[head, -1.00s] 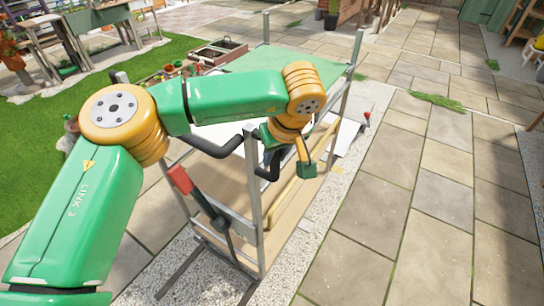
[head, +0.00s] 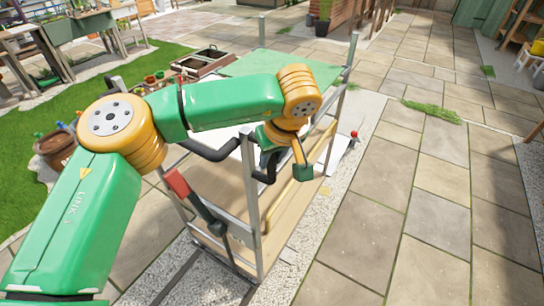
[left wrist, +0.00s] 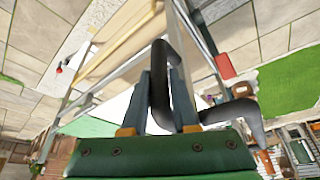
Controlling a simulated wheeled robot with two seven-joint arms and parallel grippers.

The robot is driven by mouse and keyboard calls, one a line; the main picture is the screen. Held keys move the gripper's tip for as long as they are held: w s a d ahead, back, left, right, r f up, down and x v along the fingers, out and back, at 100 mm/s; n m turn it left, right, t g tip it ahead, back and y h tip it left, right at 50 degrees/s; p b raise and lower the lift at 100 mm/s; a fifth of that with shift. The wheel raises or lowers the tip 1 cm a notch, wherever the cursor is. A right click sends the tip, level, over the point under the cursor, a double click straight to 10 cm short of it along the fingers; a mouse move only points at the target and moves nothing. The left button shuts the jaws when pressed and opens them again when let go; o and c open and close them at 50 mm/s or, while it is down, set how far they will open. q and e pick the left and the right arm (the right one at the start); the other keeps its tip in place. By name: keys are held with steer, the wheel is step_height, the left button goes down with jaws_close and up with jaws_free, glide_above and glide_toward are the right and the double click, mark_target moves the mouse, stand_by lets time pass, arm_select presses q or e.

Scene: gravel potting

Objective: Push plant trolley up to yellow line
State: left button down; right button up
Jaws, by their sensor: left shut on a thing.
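The plant trolley (head: 249,190) is a grey metal frame with a wooden lower deck, a green top sheet and black handles. It stands upright on the paving and gravel in front of me. My left gripper (head: 270,158) is at its near end, shut on a black handle (left wrist: 162,75). In the left wrist view, the two fingers (left wrist: 158,92) lie on either side of that handle. A lever with a red grip (head: 177,183) hangs at the near left post. I cannot make out a yellow line. My right gripper is not in view.
A white piece with a red knob (head: 354,134) is beyond the trolley's right side. A wooden planter crate (head: 212,62) and several small pots stand past its left side. A brown barrel (head: 55,150) stands on the lawn. Paving (head: 400,215) on the right is clear.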

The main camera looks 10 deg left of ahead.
arm_select(q)
steer(key=shift+w+d+f, duration=0.15)
steer(key=shift+w, duration=0.05)
stand_by(0.3)
steer(key=c, duration=0.9)
jaws_free()
steer(key=shift+c, duration=0.2)
steer(key=shift+o, duration=1.3)
steer(key=shift+w+f, duration=0.1)
steer(key=shift+w, duration=0.35)
steer(key=b+v, duration=0.1)
steer(key=v, duration=0.6)
